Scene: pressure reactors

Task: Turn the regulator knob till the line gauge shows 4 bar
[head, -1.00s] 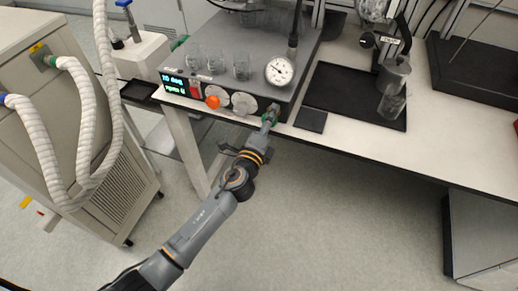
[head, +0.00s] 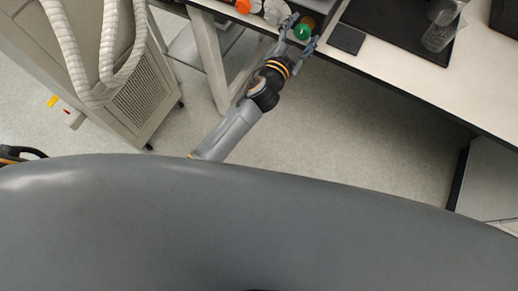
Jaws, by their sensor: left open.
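A round green knob (head: 303,32) sits on the front of the reactor unit at the top of the head view. My left gripper (head: 302,30) is open, with one finger on each side of the green knob. I cannot tell whether the fingers touch it. The line gauge is outside the view, so its reading does not show. My right gripper is not in view.
An orange knob (head: 243,6) and a pale round dial (head: 276,11) are left of the green knob. A small black pad (head: 346,39) and a glass vessel (head: 438,37) on a dark mat (head: 385,27) are to the right. A cabinet with white hoses (head: 130,100) stands left.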

